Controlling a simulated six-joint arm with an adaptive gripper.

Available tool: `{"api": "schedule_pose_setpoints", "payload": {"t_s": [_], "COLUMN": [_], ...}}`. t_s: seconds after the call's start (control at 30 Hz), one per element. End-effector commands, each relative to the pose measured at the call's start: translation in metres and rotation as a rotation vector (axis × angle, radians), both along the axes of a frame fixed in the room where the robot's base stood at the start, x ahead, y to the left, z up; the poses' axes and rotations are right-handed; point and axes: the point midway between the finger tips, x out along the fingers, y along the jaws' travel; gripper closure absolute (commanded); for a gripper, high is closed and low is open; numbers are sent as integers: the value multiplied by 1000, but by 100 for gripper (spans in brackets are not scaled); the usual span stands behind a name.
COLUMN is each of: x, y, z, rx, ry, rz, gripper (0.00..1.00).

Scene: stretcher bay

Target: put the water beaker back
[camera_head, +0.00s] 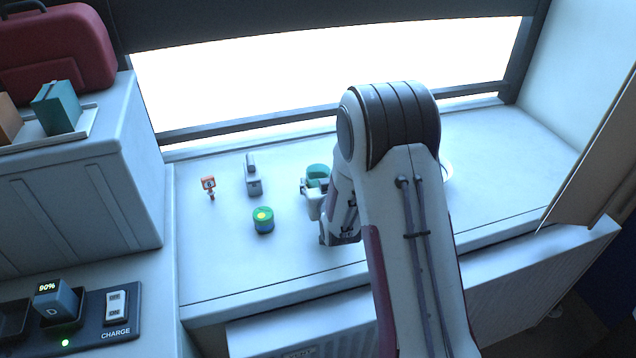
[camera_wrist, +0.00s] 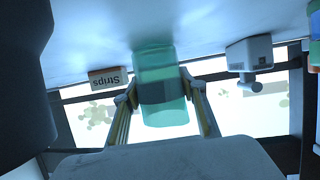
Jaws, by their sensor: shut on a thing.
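The water beaker, a translucent teal-green cup (camera_head: 318,171), is on or just above the white counter (camera_head: 230,270), left of my arm in the head view. In the wrist view the beaker (camera_wrist: 160,62) stands between my two fingers, its far end close to the counter surface; I cannot tell whether it touches. My gripper (camera_head: 315,188) is shut on the beaker, with one finger on each side in the wrist view (camera_wrist: 165,95). My arm hides part of the counter to the right.
A green-and-blue tin (camera_head: 263,221), a grey device (camera_head: 254,180) and a small orange-red item (camera_head: 209,185) stand left of the beaker. A Strips box (camera_wrist: 107,78) shows in the wrist view. The counter's right side is clear.

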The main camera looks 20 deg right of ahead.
Motion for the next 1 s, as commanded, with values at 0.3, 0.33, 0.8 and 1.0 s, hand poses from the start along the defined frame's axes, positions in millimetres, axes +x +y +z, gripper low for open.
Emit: {"api": "schedule_pose_setpoints", "payload": {"t_s": [0.3, 0.33, 0.8, 1.0], "x": [0, 0, 0, -7], "y": [0, 0, 0, 1], "z": [-3, -3, -1, 3], "rx": [0, 0, 0, 0], "ry": [0, 0, -1, 0], "rz": [0, 0, 0, 0], "gripper": [51, 43, 42, 42]}}
